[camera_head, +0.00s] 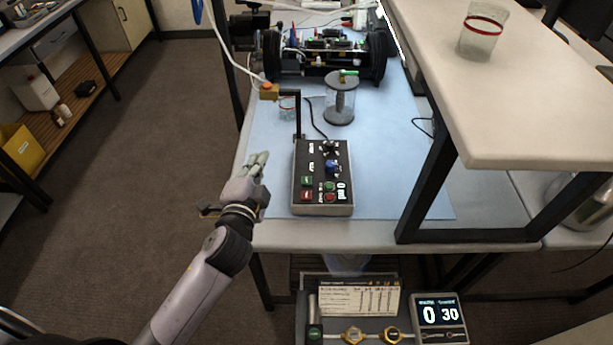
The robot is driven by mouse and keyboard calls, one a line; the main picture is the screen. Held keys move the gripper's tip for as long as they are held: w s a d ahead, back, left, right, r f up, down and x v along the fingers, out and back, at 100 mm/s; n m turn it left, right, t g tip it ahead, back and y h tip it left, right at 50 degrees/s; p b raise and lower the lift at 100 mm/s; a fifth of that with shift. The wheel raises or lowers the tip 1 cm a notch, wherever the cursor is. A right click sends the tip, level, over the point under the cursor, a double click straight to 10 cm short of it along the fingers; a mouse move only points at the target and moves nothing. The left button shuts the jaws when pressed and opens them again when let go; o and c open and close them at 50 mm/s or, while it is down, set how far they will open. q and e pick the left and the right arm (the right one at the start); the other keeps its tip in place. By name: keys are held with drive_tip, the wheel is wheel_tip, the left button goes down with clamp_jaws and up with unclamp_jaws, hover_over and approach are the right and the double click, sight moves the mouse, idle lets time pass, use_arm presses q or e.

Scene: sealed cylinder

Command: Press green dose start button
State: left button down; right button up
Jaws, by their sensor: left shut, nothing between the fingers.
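A black control box (322,160) with a light rim lies on the blue mat. Its near end carries a square green button (307,181) above a square red one (306,196), and a round green button (329,186) above a round red one (330,198). The labels are too small to read, so I cannot tell which green button is dose start. My left gripper (260,160) is shut and empty just left of the box, apart from the buttons, with its fingers pointing away over the table's left edge. My right gripper is not in view.
A post with an orange-topped yellow block (268,90) rises behind the box. A clear cylinder with grey ends (340,102) stands behind it. A raised shelf (480,120) with a red-banded cup (482,32) is at right. Blue mat (385,180) right of the box is clear.

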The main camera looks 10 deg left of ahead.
use_arm(q)
drive_tip(key=w+d+r+m+t+h, duration=0.35)
drive_tip(key=d+r+m+h, duration=0.2)
drive_tip(key=r+m, duration=0.4)
drive_tip(key=s+d+r+m+g+h, duration=0.1)
drive_tip(key=d+r+m+g+h, duration=0.2)
drive_tip(key=d+m+g+h, duration=1.2)
drive_tip(key=w+a+f+m+t+y+p, duration=0.1)
drive_tip(key=w+a+f+m+y, duration=0.4)
drive_tip(key=a+f+m+y, duration=0.6)
drive_tip(key=f+m+y, duration=0.1)
drive_tip(key=m+y, duration=0.1)
drive_tip(key=m, duration=0.4)
drive_tip(key=shift+a, duration=0.15)
drive_tip(key=shift+f+t, duration=0.25)
